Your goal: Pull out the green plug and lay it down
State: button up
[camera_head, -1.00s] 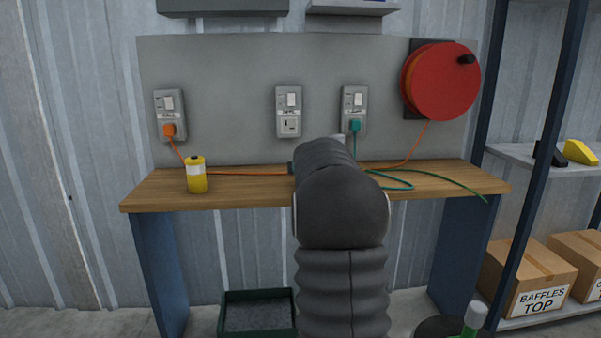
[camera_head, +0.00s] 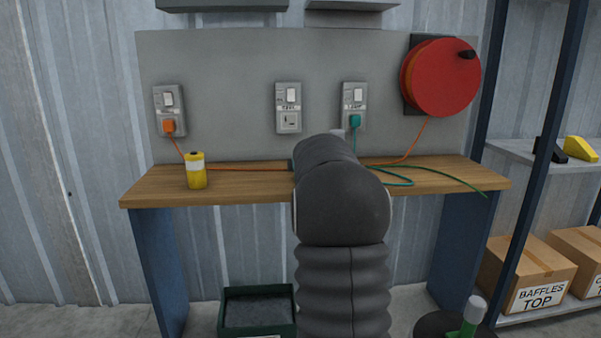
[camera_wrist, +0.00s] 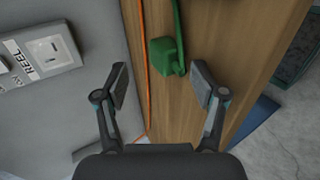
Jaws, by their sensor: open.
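A green plug (camera_wrist: 164,57) shows in the wrist view over the wooden bench top, with a green cable running up from it, beside an orange cable. It appears to lie on the bench. My gripper (camera_wrist: 160,82) is open and empty, and the plug is just beyond its fingertips, between their lines. In the head view my arm hides the gripper and this plug; a green cable (camera_head: 450,180) runs right along the bench. A teal plug (camera_head: 355,121) sits in the right socket (camera_head: 354,97). The middle socket (camera_head: 289,121) is empty.
An orange plug (camera_head: 169,127) is in the left socket. A yellow can (camera_head: 195,172) stands on the bench (camera_head: 235,186) at left. A red cable reel (camera_head: 443,78) hangs on the board at right. A socket labelled REEL (camera_wrist: 42,50) is left of my gripper.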

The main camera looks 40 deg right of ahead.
jog(key=v, duration=1.1)
jog(key=shift+s+r, duration=0.15)
